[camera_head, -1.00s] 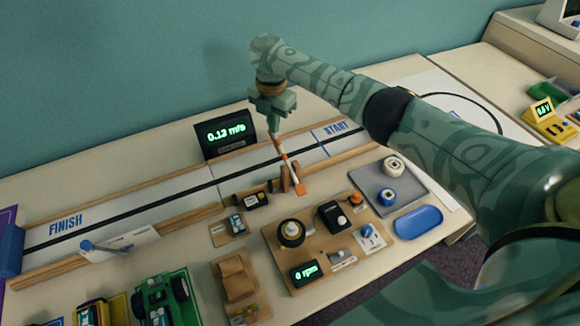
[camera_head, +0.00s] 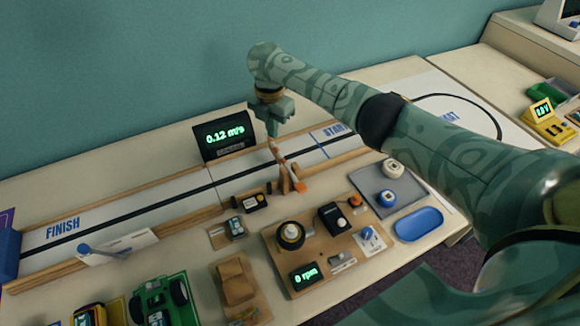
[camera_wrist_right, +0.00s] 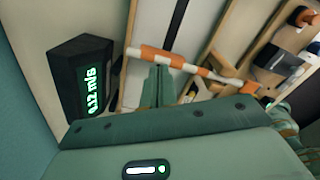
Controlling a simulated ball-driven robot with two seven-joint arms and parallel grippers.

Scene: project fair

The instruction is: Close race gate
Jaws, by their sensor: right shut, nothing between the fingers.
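The race gate is an orange and white striped bar (camera_head: 279,158) on wooden posts (camera_head: 284,179) at the near edge of the track (camera_head: 190,185). It has an orange block at its near end. My right gripper (camera_head: 272,134) is over the track, at the far part of the bar. In the wrist view its closed fingers (camera_wrist_right: 159,72) are right against or just above the bar; I cannot tell if they touch. My left gripper is out of view.
A black speed display (camera_head: 225,134) reading 0.12 m/s stands behind the track, left of my gripper. In front are a board with knobs (camera_head: 325,250), a grey tray (camera_head: 385,180) and a blue dish (camera_head: 418,223). A FINISH end lies left.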

